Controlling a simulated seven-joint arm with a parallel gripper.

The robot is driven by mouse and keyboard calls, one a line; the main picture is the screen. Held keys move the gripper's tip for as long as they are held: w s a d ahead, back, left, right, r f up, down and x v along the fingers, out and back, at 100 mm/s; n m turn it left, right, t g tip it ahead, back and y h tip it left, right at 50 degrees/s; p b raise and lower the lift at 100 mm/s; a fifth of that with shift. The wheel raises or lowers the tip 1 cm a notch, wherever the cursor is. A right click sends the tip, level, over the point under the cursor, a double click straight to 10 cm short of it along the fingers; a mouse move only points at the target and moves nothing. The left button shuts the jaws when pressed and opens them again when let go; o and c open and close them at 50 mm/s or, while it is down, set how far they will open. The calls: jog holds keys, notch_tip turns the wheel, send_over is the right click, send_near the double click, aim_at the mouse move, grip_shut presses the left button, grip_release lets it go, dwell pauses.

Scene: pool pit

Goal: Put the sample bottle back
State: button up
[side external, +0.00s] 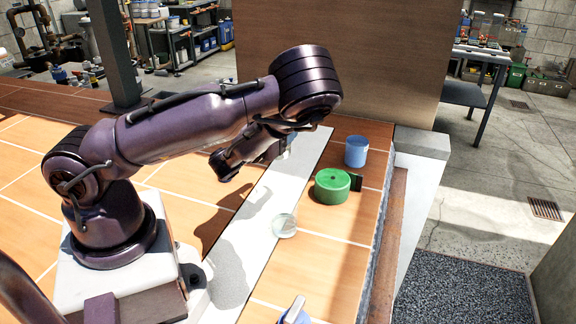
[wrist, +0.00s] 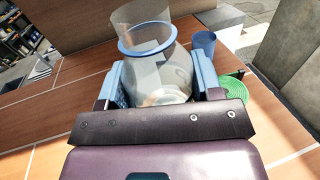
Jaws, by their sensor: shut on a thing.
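The sample bottle (wrist: 170,75) looks clear, with a rounded body and a blue ring round its neck, under a wider clear top. In the wrist view it stands between the two light-blue fingers of my gripper (wrist: 162,85), which is shut on it. In the side view my gripper (side external: 287,146) is low over the far part of the pale strip, largely hidden by my own arm. The bottle cannot be made out clearly there. Whether its base touches the surface cannot be told.
A clear round glassy thing (side external: 284,225) lies nearer. A blue item (side external: 294,314) is at the bottom edge. A brown panel (side external: 330,60) rises behind.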

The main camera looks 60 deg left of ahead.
jog(key=s+a, duration=0.3)
jog(key=s, duration=0.1)
jog(key=shift+w+a+f, duration=1.3)
jog(key=shift+w+f, duration=0.6)
jog(key=shift+f, duration=0.1)
jog(key=shift+w+a+f, duration=1.25)
jog(key=shift+w+f, duration=0.65)
jog(key=shift+f, duration=0.1)
jog(key=shift+w+a+f, duration=1.3)
jog(key=shift+w+f, duration=0.6)
jog(key=shift+f, duration=0.1)
jog(key=shift+f, duration=0.1)
jog(key=o, duration=1)
